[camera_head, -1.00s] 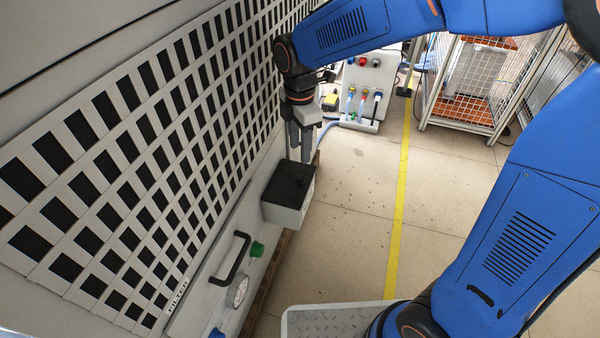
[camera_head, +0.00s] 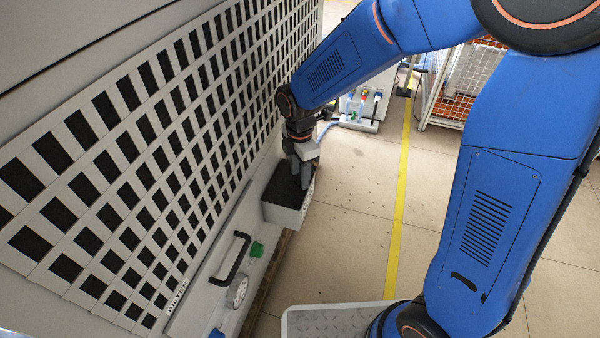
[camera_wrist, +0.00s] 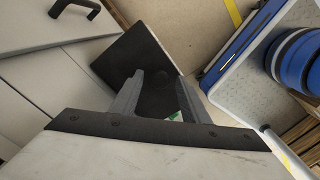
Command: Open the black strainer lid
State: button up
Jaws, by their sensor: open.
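The black strainer lid (camera_head: 283,186) lies flat on top of a grey box fixed to the side of the machine (camera_head: 287,213). It looks closed. In the wrist view the lid (camera_wrist: 130,55) is a dark square beyond the fingers. My gripper (camera_head: 303,184) points down at the lid's far part in the head view, and its body hides some of the lid. In the wrist view my gripper (camera_wrist: 155,95) has its two fingers apart with nothing held between them. I cannot tell whether the fingertips touch the lid.
The machine's slotted grey wall (camera_head: 150,130) stands close on the left. Open floor (camera_head: 350,220) with a yellow line lies to the right.

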jog(key=shift+c, duration=0.4)
grip_shut()
